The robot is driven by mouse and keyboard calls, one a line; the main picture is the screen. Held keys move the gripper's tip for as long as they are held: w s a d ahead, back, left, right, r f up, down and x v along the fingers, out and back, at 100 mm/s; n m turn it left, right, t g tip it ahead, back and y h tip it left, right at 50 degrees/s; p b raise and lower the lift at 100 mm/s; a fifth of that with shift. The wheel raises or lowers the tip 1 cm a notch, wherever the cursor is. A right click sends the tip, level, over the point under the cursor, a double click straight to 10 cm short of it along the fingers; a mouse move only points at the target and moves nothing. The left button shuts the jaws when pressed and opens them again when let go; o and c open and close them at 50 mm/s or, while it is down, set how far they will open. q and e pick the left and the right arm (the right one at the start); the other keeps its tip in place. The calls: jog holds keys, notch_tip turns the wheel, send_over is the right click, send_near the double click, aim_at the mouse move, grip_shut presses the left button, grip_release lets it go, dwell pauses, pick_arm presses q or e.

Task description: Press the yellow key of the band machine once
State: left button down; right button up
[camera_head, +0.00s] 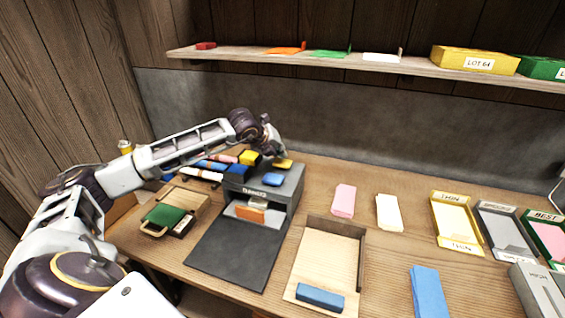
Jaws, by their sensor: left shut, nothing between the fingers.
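The band machine (290,190) is a dark grey box on the bench, with a label on its front and an orange piece (250,214) in its slot. On its top are a blue key (272,180) and, behind it, a yellow key (284,164). My left gripper (281,155) is shut and empty, with its tips pointing down right at the yellow key. Whether they touch it I cannot tell. My right gripper is not in view.
Pink (344,200) and cream (389,212) blocks lie further right. A shelf (420,66) runs above.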

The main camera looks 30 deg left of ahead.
pick_arm(q)
jog(key=shift+r, duration=0.2)
jog(key=shift+r+p, duration=0.75)
jog(key=shift+r, duration=1.6)
jog(key=shift+r, duration=0.1)
notch_tip(320, 180, up, 9)
jog(key=p, duration=0.9)
send_over(280, 161)
jog(key=shift+w, duration=0.1)
jog(key=shift+r+p, duration=0.45)
jog(key=shift+p, duration=0.1)
jog(key=shift+f, duration=0.1)
